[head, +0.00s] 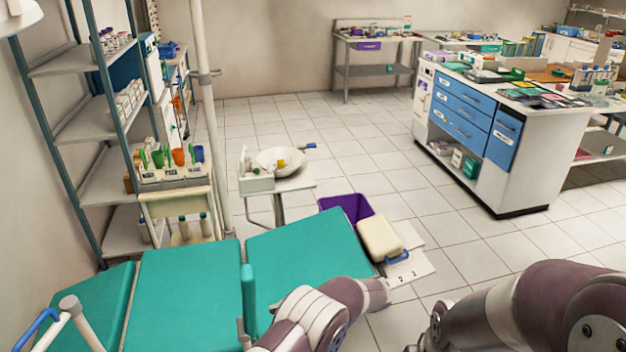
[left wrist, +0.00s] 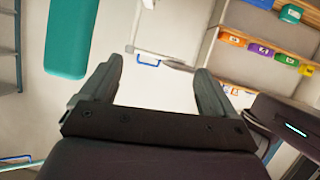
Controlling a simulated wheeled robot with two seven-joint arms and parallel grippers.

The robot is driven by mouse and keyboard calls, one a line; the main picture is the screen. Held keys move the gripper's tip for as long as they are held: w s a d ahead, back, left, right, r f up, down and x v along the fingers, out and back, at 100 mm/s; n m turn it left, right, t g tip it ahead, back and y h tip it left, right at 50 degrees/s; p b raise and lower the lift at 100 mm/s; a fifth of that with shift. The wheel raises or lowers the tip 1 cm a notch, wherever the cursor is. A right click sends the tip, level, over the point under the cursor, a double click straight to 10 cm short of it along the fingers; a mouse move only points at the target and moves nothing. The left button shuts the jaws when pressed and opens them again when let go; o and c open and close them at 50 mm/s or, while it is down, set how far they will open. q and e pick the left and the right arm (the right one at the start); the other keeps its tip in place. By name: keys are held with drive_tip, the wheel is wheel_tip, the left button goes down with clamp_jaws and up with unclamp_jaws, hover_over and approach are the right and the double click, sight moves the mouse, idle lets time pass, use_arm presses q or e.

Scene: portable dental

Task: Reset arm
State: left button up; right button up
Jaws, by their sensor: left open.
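My left gripper (left wrist: 158,72) shows in the left wrist view, with its two dark fingers spread and nothing between them. My left arm (head: 325,305) reaches over the lower edge of the teal dental chair in the head view; its fingers cannot be made out there. My right arm (head: 530,310) is bent at the lower right of the head view, and its gripper is out of frame. The teal dental chair (head: 190,290) fills the lower left of the head view. A teal pad (left wrist: 72,35) shows at the upper left of the wrist view.
A cream case (head: 380,237) with a blue handle lies by a purple bin (head: 345,207) beyond the left arm. A small stand with a basin (head: 283,160) is behind the chair. Shelves (head: 95,120) line the left. A blue-drawered counter (head: 470,118) stands right, with open tiled floor between.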

use_arm(q)
drive_tip(key=w+d+f+m+t+h, duration=0.2)
drive_tip(key=w+m+t+h, duration=0.15)
drive_tip(key=w+t, duration=0.3)
drive_tip(key=w+d+f+m+t+h, duration=0.1)
drive_tip(key=w+f+m+t+h, duration=0.15)
drive_tip(key=w+m+t, duration=0.35)
drive_tip(key=s+a+r+m+g+h, duration=0.35)
drive_tip(key=s+m+g, duration=0.2)
drive_tip(key=s, duration=0.55)
drive_tip(key=s+a+r+m+g+h, duration=0.35)
drive_tip(key=s+m+h, duration=0.2)
drive_tip(key=s, duration=0.45)
drive_tip(key=s+a+r+y+p, duration=0.1)
drive_tip(key=s+a+r, duration=0.5)
drive_tip(key=s+a, duration=0.1)
drive_tip(key=shift+s+a+r, duration=0.3)
drive_tip(key=shift+a, duration=0.3)
use_arm(e)
drive_tip(key=shift+w+r, duration=0.35)
drive_tip(key=shift+w, duration=0.25)
